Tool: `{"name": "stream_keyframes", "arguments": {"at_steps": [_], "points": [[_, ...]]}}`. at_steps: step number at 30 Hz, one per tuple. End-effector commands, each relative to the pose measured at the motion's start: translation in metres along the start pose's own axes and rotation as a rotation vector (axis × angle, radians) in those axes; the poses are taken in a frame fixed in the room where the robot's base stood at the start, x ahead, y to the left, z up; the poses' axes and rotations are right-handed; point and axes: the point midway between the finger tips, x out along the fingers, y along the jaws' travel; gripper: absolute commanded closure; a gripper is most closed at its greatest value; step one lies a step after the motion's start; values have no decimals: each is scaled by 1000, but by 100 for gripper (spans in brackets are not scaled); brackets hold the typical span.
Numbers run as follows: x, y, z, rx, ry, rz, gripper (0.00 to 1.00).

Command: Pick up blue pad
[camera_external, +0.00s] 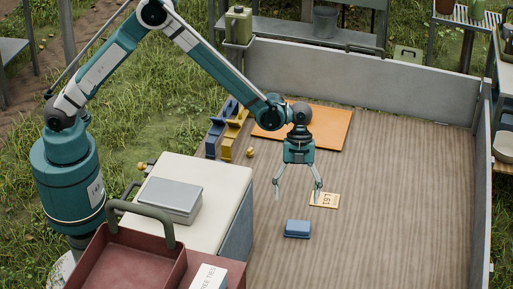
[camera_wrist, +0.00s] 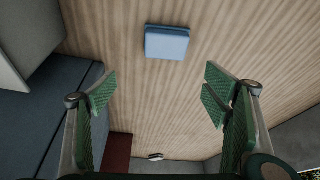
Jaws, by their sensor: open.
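The blue pad (camera_external: 297,229) is a small block lying flat on the wooden floor. It also shows in the wrist view (camera_wrist: 167,43), at the top centre, beyond the fingertips. My gripper (camera_external: 297,190) hangs above the floor with its fingers pointing down, apart from the pad, which lies nearer the camera in the external view. In the wrist view my green-padded fingers (camera_wrist: 160,92) are spread wide with nothing between them.
A tan card marked L51 (camera_external: 324,200) lies just behind the pad. An orange mat (camera_external: 330,124) lies at the back. A white-topped cabinet (camera_external: 222,181) and a red tray (camera_external: 130,262) stand to the left. Grey walls (camera_external: 370,80) edge the floor; its right side is clear.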

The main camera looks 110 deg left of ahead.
Motion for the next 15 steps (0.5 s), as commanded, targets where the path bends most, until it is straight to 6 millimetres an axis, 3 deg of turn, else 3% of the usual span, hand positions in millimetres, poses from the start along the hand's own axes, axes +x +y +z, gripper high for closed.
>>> {"name": "stream_keyframes", "arguments": {"at_steps": [1,6,15], "points": [[14,-4,7,13,5,6,24],[38,-10,20,57,17,22,24],[50,-12,27,79,23,30,24]]}}
